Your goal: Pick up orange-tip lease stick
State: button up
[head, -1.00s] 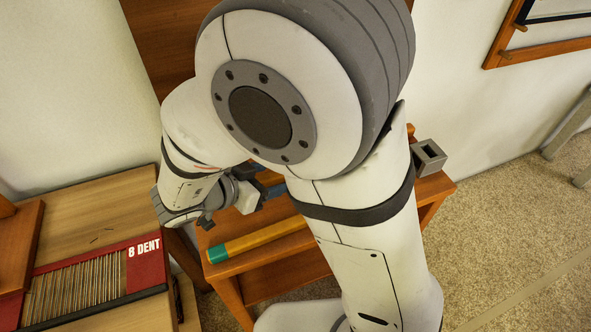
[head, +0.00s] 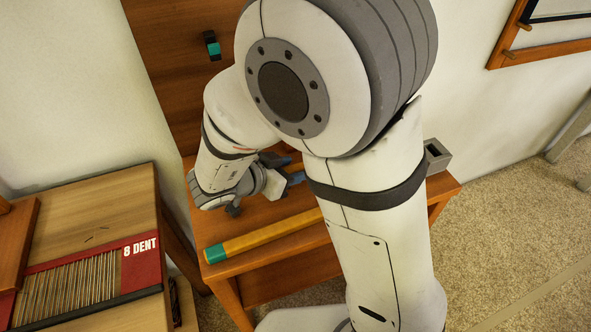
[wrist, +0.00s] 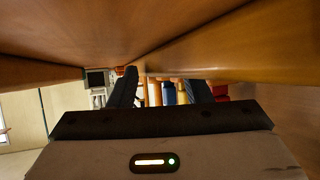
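A yellow-brown stick (head: 270,234) with a teal tip (head: 215,253) lies along the front of the wooden bench. Its far end is hidden behind my arm. I see no stick that I can surely tell has an orange tip. My gripper (head: 290,170) is over the bench, behind the teal-tipped stick and apart from it in the picture. In the wrist view my gripper (wrist: 164,90) has its two dark fingers spread, with a gap between them and nothing clearly held. Large brown wooden surfaces fill the top of that view, close to the camera.
A tall wooden panel (head: 165,75) rises behind the bench (head: 225,225), with a small dark and teal piece (head: 212,45) on it. A grey hollow block (head: 436,157) sits at the bench's right end. A red "8 DENT" reed (head: 141,260) lies on the left table.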

aim_at(290, 171)
jog(key=c, duration=0.7)
jog(key=shift+c, duration=0.4)
jog(key=shift+r, duration=0.35)
grip_shut()
notch_tip(290, 171, up, 9)
jog(key=p, duration=0.3)
jog(key=shift+r+p, duration=0.2)
jog(key=shift+p, duration=0.15)
